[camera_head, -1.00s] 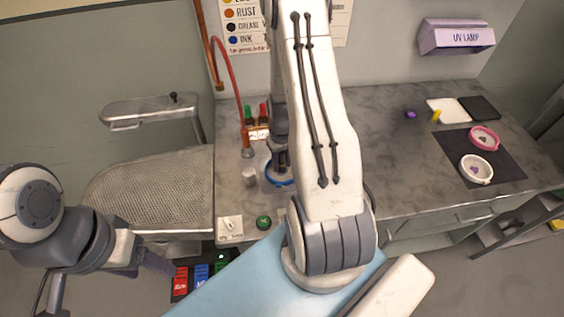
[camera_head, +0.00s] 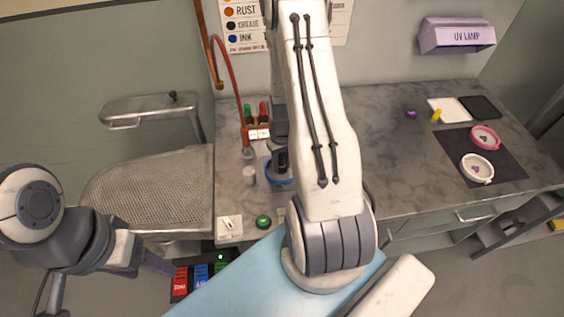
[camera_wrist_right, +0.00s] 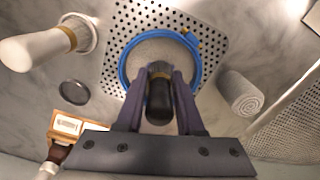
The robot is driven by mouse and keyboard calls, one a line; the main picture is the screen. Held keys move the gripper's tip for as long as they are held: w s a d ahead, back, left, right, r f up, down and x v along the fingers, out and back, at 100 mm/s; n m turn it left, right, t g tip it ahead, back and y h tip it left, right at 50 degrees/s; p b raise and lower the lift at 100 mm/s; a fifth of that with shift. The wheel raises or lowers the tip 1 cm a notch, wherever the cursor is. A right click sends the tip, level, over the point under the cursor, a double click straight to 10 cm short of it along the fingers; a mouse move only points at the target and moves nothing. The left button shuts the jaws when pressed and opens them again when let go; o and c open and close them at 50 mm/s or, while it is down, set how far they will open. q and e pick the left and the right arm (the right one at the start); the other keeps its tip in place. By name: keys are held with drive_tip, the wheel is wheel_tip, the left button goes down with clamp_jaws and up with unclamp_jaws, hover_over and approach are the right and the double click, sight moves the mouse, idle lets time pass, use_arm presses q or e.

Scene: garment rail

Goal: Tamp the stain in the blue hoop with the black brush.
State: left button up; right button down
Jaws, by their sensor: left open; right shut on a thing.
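The blue hoop (camera_wrist_right: 127,68) lies around pale cloth on a perforated metal plate in the right wrist view. Its blue rim also shows in the head view (camera_head: 272,181), partly covered by my right arm. My right gripper (camera_wrist_right: 158,92) is shut on the black brush (camera_wrist_right: 159,101), which is over the near part of the hoop, bristles toward the cloth. I cannot tell whether the bristles touch the cloth. No stain is visible in the hoop; the brush and fingers hide part of the cloth. My left gripper (camera_head: 155,263) is open and empty at the lower left of the head view, away from the hoop.
A white-handled brush (camera_wrist_right: 40,46), a dark disc (camera_wrist_right: 74,92) and a rolled white cloth (camera_wrist_right: 241,92) lie near the plate. Capped bottles (camera_head: 256,115) stand behind the hoop. Pink (camera_head: 485,137) and white (camera_head: 477,168) hoops lie on a dark mat at right.

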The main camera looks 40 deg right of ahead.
drive_tip(key=shift+r+p, duration=0.8)
drive_tip(key=shift+r, duration=0.05)
drive_tip(key=shift+r+p, duration=2.45)
drive_tip(key=shift+r, duration=0.55)
drive_tip(key=shift+r, duration=0.1)
